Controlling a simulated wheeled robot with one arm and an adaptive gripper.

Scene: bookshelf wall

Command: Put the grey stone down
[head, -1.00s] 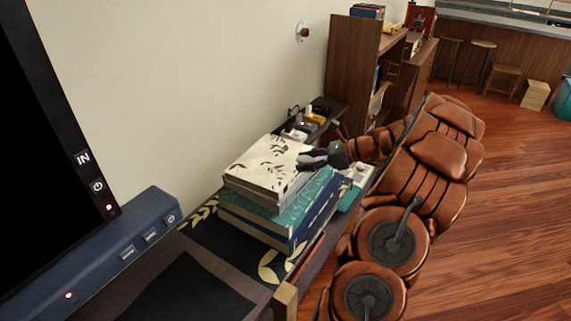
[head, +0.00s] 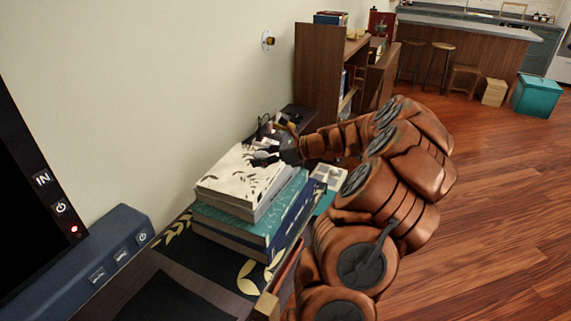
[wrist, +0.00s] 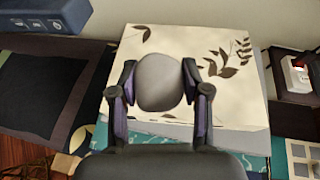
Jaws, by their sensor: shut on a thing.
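The grey stone (wrist: 160,82) is a smooth, rounded thing between the two fingers of my gripper (wrist: 158,88) in the wrist view. My gripper is shut on it, with a finger on either side. Behind the stone in the wrist view is the cream, leaf-patterned cover of the top book (wrist: 225,98). In the head view my gripper (head: 266,157) is over the far right part of this top book (head: 228,177). I cannot make out the stone in the head view. I cannot tell whether the stone touches the cover.
The top book lies on a stack with teal books (head: 275,215) on a dark table. A screen (head: 25,190) and a blue bar (head: 85,265) stand at the left. A shelf unit (head: 318,75) stands beyond. Small items lie behind the stack.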

